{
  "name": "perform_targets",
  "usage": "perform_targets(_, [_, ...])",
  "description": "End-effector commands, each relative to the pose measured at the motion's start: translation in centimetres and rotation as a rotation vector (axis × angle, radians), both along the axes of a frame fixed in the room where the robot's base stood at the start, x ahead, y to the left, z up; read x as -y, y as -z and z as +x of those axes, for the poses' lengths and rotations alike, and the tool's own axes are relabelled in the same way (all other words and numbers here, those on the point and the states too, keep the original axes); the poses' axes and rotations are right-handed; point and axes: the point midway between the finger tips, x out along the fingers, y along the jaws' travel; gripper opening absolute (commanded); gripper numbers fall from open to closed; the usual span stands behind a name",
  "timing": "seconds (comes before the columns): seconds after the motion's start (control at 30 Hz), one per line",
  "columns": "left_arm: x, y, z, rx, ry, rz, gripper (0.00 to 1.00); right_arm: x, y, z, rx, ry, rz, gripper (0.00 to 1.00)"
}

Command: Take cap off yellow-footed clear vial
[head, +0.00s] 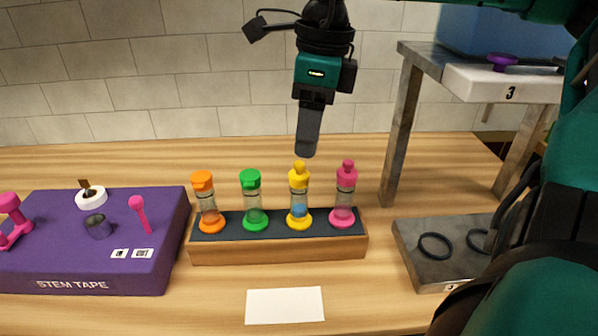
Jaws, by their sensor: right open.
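The yellow-footed clear vial (299,208) stands upright in the wooden rack (279,252), third from the left, with blue contents. Its yellow cap (299,178) with a round knob is on top. My right gripper (306,145) points down, with its fingertips just above the yellow cap in the picture. It is open and empty; I see it side-on, so one finger hides the other. The fingers look apart from the cap, but how far in front or behind is hard to tell. My left gripper is not in view.
Orange (208,200), green (253,200) and pink (344,195) capped vials stand in the same rack, pink close on the right. A purple stem tape box (90,265) is at left. A metal stand (412,115) is at right. A white card (285,305) lies in front.

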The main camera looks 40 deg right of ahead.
Motion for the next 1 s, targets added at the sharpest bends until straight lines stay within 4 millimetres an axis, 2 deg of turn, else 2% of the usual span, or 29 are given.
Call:
perform_targets(0.17, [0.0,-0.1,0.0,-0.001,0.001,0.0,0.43,-0.3,1.3,0.2,-0.003,0.001,0.001,0.56])
perform_targets(0.43, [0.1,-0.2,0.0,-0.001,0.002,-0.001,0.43,-0.9,4.6,0.7,-0.004,0.002,0.001,0.56])
perform_targets(0.77, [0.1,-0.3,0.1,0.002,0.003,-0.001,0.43,-0.9,5.2,0.8,0.002,0.002,0.001,0.56])
perform_targets(1.0, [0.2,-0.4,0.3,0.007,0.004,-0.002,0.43,-0.9,5.2,0.8,0.001,0.002,0.001,0.33])
